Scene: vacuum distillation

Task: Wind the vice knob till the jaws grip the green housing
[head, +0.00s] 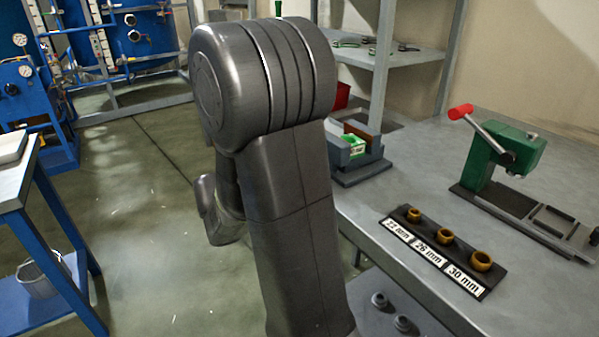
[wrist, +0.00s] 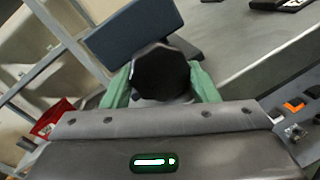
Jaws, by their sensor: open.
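The vice (head: 362,172) is a blue-grey block on the bench, partly hidden behind my arm in the head view. The green housing (head: 356,146) sits between its upright sides, with a brown piece beside it. I cannot tell whether the jaws touch the housing. The vice knob (wrist: 161,74) is black and many-sided, in the middle of the wrist view, with the blue-grey vice body (wrist: 130,30) behind it. My gripper (wrist: 160,88) is open, its green fingers on either side of the knob; contact is unclear. My gripper is hidden in the head view.
A rack with three brass rings (head: 445,237), labelled by size, stands at the bench's front edge. A green press with a red-tipped lever (head: 515,150) stands at the right. Grey shelves (head: 385,60) rise behind the vice. A red bin (wrist: 52,118) shows at left in the wrist view.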

